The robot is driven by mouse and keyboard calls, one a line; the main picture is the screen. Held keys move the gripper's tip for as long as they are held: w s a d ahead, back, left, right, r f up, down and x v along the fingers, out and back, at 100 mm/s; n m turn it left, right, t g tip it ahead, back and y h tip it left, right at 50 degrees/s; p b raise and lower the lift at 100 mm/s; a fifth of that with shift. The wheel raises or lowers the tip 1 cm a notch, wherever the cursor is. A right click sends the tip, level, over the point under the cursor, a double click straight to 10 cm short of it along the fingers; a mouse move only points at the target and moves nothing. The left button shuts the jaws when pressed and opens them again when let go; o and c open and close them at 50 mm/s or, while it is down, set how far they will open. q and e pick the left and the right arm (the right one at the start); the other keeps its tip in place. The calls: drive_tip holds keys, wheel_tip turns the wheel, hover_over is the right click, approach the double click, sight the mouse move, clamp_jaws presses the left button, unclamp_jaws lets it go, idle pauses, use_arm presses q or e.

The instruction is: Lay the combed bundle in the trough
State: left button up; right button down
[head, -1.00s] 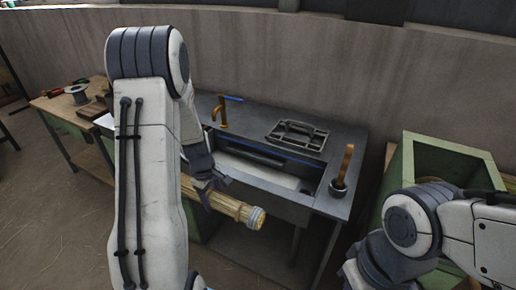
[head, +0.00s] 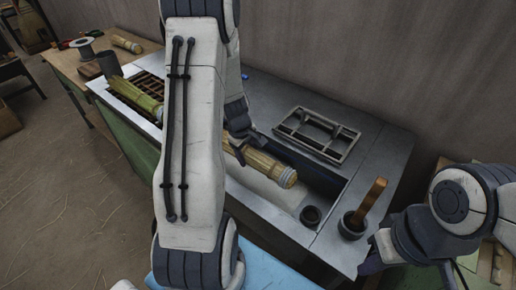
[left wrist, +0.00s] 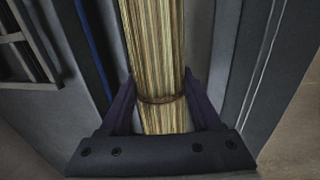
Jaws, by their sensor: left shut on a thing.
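My left gripper (head: 238,146) is shut on the straw bundle (head: 268,168), whose pale bound end points right. The bundle lies along the line of the dark trough (head: 318,183) in the bench; I cannot tell whether it touches the trough's floor. In the left wrist view the bundle (left wrist: 152,45) runs between both fingers, with a thin tie around it at the fingertips. My arm hides the bundle's left part in the head view. My right gripper (head: 370,258) is at the bench's front right corner, and its jaws are not clear.
A metal frame (head: 317,134) lies behind the trough. Another straw bundle (head: 140,98) rests by a grate at the left. A wooden table (head: 75,65) is beyond.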

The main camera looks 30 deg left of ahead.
sight(251, 177)
use_arm(q)
drive_tip(key=shift+w+f, duration=0.25)
drive_tip(key=shift+f, duration=0.1)
drive_tip(key=shift+f+b, duration=0.6)
drive_tip(key=shift+b, duration=0.2)
wheel_tip(251, 177, down, 8)
drive_tip(key=b, duration=0.7)
drive_tip(key=shift+b, duration=0.35)
drive_tip(key=shift+r, duration=0.1)
drive_tip(key=o, duration=1.5)
drive_tip(key=shift+r, duration=0.1)
